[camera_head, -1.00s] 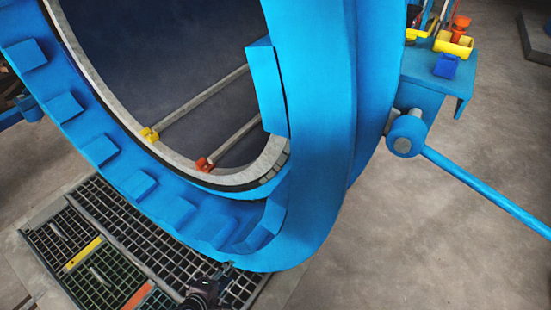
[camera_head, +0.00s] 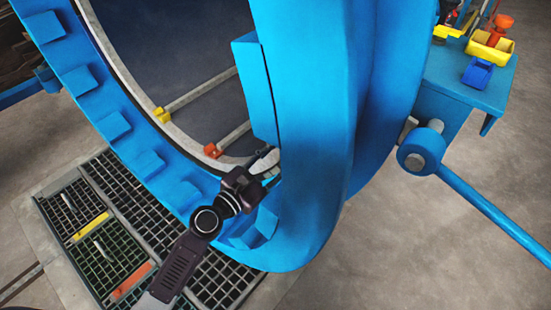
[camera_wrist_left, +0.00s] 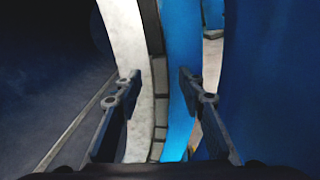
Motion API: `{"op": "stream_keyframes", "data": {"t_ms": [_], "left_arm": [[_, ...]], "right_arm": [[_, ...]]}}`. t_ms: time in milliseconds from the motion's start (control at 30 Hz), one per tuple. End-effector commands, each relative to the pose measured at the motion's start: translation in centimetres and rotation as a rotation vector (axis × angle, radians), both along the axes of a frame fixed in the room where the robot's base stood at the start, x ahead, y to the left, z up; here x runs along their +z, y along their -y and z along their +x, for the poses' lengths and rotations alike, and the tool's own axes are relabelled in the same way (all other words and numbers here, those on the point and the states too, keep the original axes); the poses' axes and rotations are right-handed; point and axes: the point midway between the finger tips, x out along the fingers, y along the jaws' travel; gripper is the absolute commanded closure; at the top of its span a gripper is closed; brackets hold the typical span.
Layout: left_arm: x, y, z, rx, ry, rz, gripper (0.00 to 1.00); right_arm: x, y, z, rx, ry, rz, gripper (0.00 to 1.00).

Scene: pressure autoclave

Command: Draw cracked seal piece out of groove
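The cracked seal piece (camera_wrist_left: 159,92) shows in the left wrist view as a dark grey, segmented strip. It runs along the groove between the pale ring (camera_wrist_left: 127,45) and the blue door rim (camera_wrist_left: 181,60). My left gripper (camera_wrist_left: 157,82) is open, with one finger on each side of the strip's line and nothing clearly held. In the head view my left gripper (camera_head: 264,167) reaches the lower right of the round opening, beside the blue block, and covers most of the seal there. Contact with the seal cannot be told. My right gripper is in neither view.
A blue block (camera_head: 257,90) stands on the rim close above my gripper. Rails with a yellow clip (camera_head: 162,115) and a red clip (camera_head: 212,151) lie inside the chamber. A blue side shelf (camera_head: 468,83) holds small bins at right. Floor grating (camera_head: 130,195) lies below.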

Motion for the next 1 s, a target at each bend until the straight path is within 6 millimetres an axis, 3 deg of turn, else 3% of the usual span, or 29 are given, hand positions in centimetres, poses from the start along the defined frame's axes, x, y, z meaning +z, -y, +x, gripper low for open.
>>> {"op": "stream_keyframes", "data": {"t_ms": [300, 633, 1000], "left_arm": [[0.0, 2.3, 3.1, -0.001, 0.0, 0.002, 0.64], [-0.1, 2.5, 3.4, 0.0, 0.0, 0.004, 0.64], [-0.1, 2.5, 3.4, 0.0, 0.0, 0.004, 1.0]], "right_arm": [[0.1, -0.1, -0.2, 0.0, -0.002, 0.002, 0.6], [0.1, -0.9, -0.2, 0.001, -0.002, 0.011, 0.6], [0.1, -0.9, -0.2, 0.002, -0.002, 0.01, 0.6]]}}
